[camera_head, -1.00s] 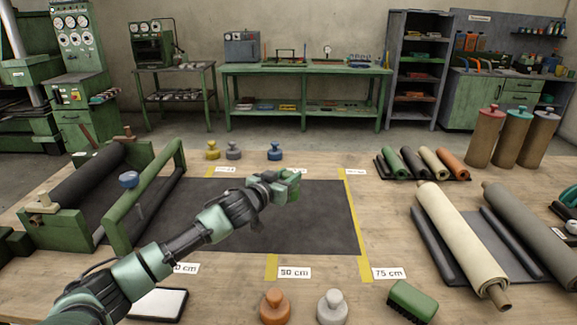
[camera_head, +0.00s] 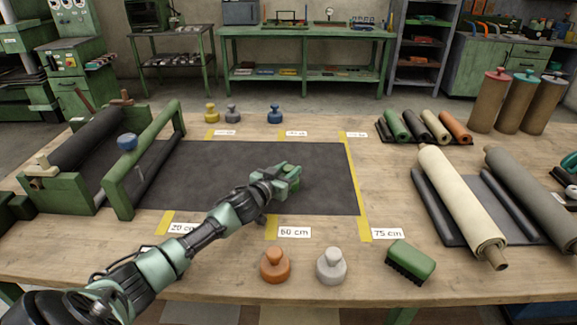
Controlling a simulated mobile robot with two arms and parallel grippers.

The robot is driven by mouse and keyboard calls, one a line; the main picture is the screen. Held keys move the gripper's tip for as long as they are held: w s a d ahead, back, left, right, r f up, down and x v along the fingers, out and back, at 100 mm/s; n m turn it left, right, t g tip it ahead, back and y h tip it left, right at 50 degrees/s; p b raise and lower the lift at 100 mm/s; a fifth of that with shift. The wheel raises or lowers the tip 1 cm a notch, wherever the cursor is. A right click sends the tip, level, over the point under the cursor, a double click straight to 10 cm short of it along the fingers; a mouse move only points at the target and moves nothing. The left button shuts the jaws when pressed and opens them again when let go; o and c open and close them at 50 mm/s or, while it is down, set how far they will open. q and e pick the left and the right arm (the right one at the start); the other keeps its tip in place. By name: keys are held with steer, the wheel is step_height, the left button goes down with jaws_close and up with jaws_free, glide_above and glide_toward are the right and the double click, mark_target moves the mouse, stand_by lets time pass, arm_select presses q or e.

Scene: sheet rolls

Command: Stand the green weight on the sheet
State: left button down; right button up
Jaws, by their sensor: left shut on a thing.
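The dark grey sheet (camera_head: 215,165) lies flat on the wooden table, running right from the roll stand. My left gripper (camera_head: 289,178) is over the right half of the sheet, shut on the green weight (camera_head: 290,168). Only a little green of the weight shows between the fingers; the rest is hidden by the gripper. I cannot tell whether the weight's base touches the sheet. My right gripper is out of view.
Yellow (camera_head: 211,114), grey (camera_head: 232,115) and blue (camera_head: 275,115) weights stand behind the sheet. Orange (camera_head: 275,267) and white (camera_head: 331,267) weights stand in front, beside a green brush (camera_head: 411,262). Yellow tape (camera_head: 357,190) marks the sheet's right end. Rolls (camera_head: 459,205) lie at right.

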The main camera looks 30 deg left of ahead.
arm_select(q)
steer(key=shift+r, duration=0.35)
steer(key=shift+f, duration=0.15)
steer(key=c, duration=1)
jaws_free()
steer(key=shift+f, duration=0.2)
steer(key=shift+s, duration=0.1)
steer(key=shift+r, duration=0.15)
steer(key=shift+s, duration=0.35)
steer(key=s, duration=0.3)
steer(key=s+r, duration=0.1)
steer(key=s, duration=0.7)
steer(key=shift+d+r, duration=0.4)
steer(key=shift+r, duration=0.1)
